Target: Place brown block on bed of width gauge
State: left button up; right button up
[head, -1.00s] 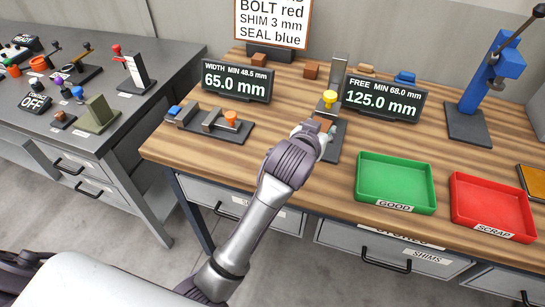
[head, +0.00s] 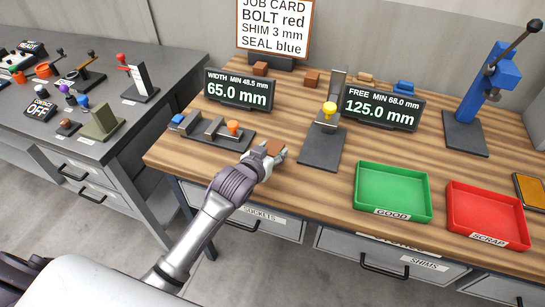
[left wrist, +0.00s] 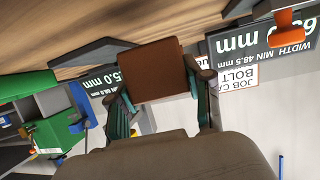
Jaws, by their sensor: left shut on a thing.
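My left gripper (head: 273,153) is shut on a brown block (head: 274,146) and holds it near the front of the wooden table. In the left wrist view the brown block (left wrist: 152,68) sits between the two fingers (left wrist: 158,90). The width gauge (head: 210,130) is a dark base with grey jaws, a blue part at its left and an orange knob (head: 234,127). The gripper is in front and to the right of it, apart from it. The width display (head: 237,90) behind reads 65.0 mm. My right gripper is not in view.
The free-height gauge (head: 323,145) with a yellow knob stands right of the gripper. Green (head: 393,192) and red (head: 487,215) trays lie further right. Two other brown blocks (head: 261,68) (head: 311,79) are at the back. A blue press (head: 480,90) stands at the far right.

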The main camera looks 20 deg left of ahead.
pick_arm(q)
jog(key=shift+f+p, duration=0.65)
jog(key=shift+f, duration=0.95)
jog(key=shift+f, duration=0.1)
jog(key=shift+f, duration=0.15)
jog(key=o, duration=1.2)
jog(key=shift+o, duration=0.2)
